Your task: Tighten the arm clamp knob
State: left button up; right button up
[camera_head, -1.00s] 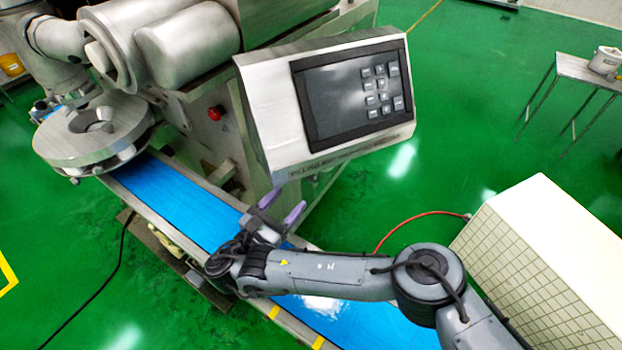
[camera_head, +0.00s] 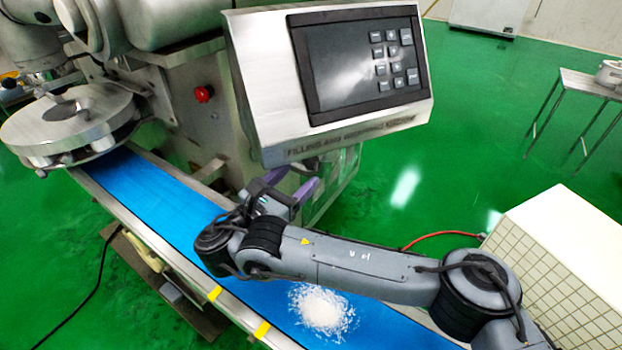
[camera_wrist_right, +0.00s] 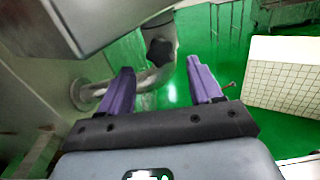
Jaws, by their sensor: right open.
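The arm clamp knob (camera_wrist_right: 158,52), black and star-shaped, sits on a bent metal support tube (camera_wrist_right: 155,76) in the right wrist view. In the head view I cannot make the knob out behind the control panel. My right gripper (camera_wrist_right: 159,66) is open, with its two purple fingers pointing toward the tube. The knob shows between and beyond the fingertips, and nothing is held. In the head view the right gripper (camera_head: 290,184) is just below the panel's lower edge, over the far side of the belt. My left gripper is not in view.
The control panel (camera_head: 360,62) overhangs close above the right gripper. A blue conveyor belt (camera_head: 165,205) runs below my right arm, with white flakes (camera_head: 321,308) on it. A white tiled box (camera_head: 565,255) stands at the right. Green floor is open beyond.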

aim_at(309, 167)
jog(key=shift+w+d+f+b, duration=0.2)
jog(key=shift+f+b, duration=0.15)
jog(key=shift+b, duration=0.2)
jog(key=shift+w+d+r+b, duration=0.2)
jog(key=shift+d+b, duration=0.05)
jog(key=shift+b, duration=0.05)
jog(key=b+x, duration=0.1)
jog(key=x, duration=0.3)
jog(key=shift+r, duration=0.15)
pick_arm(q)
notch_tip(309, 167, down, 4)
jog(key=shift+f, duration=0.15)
pick_arm(e)
jog(key=shift+w+d, duration=0.25)
jog(key=shift+w, duration=0.05)
jog(key=c, duration=1)
